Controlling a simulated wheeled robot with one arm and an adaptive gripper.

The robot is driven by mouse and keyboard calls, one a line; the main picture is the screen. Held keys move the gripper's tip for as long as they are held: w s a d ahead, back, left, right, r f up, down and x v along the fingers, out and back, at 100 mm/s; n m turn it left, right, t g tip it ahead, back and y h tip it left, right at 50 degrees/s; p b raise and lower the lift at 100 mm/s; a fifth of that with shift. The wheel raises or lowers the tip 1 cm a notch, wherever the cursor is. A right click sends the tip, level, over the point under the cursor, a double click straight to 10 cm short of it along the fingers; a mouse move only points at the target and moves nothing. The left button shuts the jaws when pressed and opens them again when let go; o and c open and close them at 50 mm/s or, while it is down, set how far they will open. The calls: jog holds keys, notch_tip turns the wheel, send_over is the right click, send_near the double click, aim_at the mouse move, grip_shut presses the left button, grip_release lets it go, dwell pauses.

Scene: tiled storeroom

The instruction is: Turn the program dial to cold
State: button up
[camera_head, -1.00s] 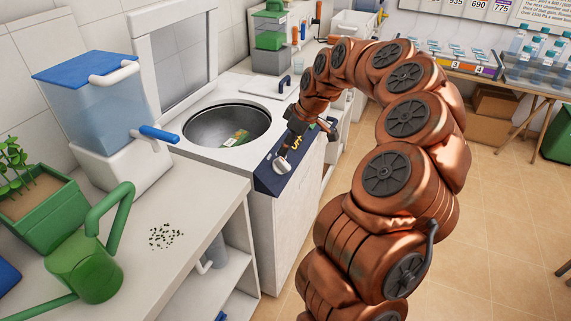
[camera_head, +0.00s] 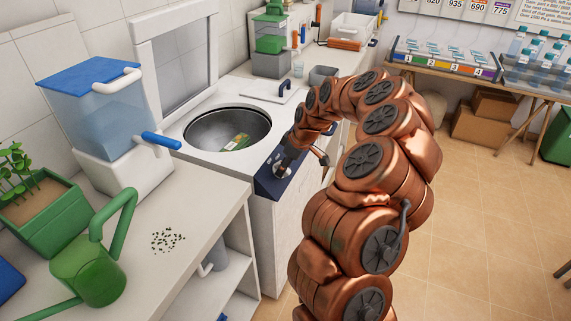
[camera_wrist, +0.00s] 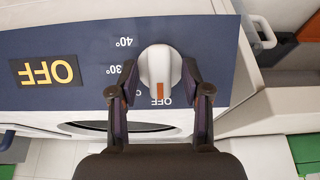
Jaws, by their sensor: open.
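The program dial (camera_wrist: 160,72) is a white knob with an orange mark on the dark blue panel (camera_wrist: 75,75) of the washer. In the wrist view its orange mark points down at the small OFF label. Labels 40° and 30° show to its left, and one below them is partly covered. A separate display (camera_wrist: 44,71) reads OFF in yellow. My gripper (camera_wrist: 159,72) is open, with one finger on each side of the dial; I cannot tell whether they touch it. In the head view my gripper (camera_head: 283,166) is over the panel and mostly hides the dial.
The washer's open drum (camera_head: 228,128) holds a green and yellow packet. A counter (camera_head: 205,205) with a green watering can (camera_head: 88,265) and a water dispenser (camera_head: 100,110) stands at the left. The tiled floor (camera_head: 480,220) at the right is clear.

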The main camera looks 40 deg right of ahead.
jog(key=shift+d, duration=0.1)
grip_shut()
dwell(0.3)
jog(key=shift+m+b, duration=0.3)
jog(key=shift+b, duration=0.05)
jog(key=m+b, duration=0.1)
jog(key=m+y+b, duration=0.1)
jog(key=m, duration=0.1)
jog(key=shift+w+d+f+g+b, duration=0.1)
jog(key=shift+d+f+g+b, duration=0.1)
jog(key=shift+g+b, duration=0.15)
jog(key=shift+r+m+y+b, duration=0.15)
jog(key=shift+m+y+b, duration=0.8)
jog(key=shift+m, duration=0.95)
grip_release()
